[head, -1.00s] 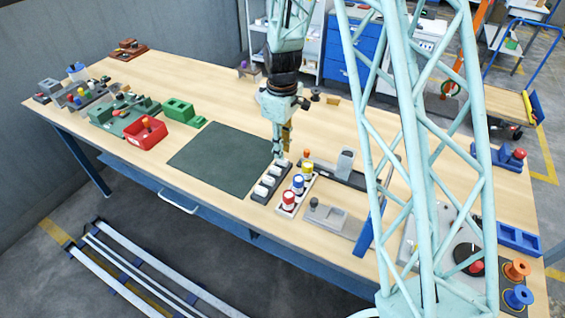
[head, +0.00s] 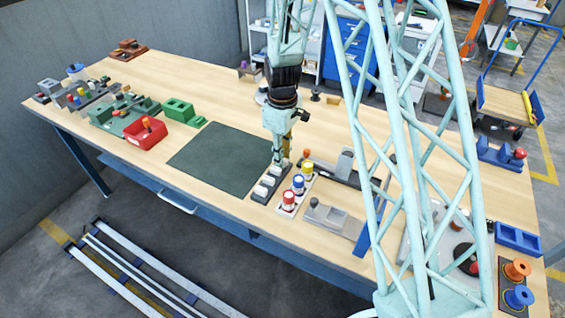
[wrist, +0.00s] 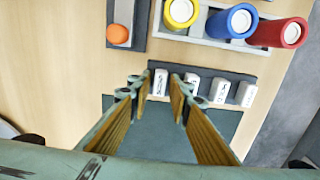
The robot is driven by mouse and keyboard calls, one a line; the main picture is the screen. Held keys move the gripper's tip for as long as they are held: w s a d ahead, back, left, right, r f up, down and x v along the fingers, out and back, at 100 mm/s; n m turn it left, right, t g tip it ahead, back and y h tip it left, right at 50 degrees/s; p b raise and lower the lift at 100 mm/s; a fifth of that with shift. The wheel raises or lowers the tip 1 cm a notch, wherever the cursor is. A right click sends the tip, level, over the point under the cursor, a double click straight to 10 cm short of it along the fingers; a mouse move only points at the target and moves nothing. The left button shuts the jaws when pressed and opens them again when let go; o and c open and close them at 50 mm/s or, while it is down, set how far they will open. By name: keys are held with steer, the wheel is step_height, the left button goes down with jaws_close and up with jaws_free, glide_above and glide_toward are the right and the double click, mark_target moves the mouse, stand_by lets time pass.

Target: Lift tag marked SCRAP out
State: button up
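A dark tag rack (wrist: 232,91) stands at the front edge of the table and also shows in the head view (head: 256,199). It holds a row of white tags: the leftmost tag (wrist: 160,83), a second tag (wrist: 191,84), a third tag (wrist: 219,90) and a rightmost tag (wrist: 245,95). Dark lettering shows on them, but I cannot read which says SCRAP. My gripper (wrist: 159,82) is open and empty, its fingertips on either side of the leftmost tag in the wrist view. In the head view my gripper (head: 280,163) is low at the rack's far end; contact cannot be told.
A holder with yellow (wrist: 181,12), blue (wrist: 232,21) and red (wrist: 280,34) cylinders stands beside the rack. A dark green mat (head: 215,158) lies clear to the left.

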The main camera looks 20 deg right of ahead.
steer(key=shift+c, duration=0.6)
steer(key=c, duration=0.3)
steer(key=shift+c, duration=0.2)
steer(key=shift+r, duration=0.15)
step_height(320, 180, up, 10)
stand_by(0.3)
stand_by(0.6)
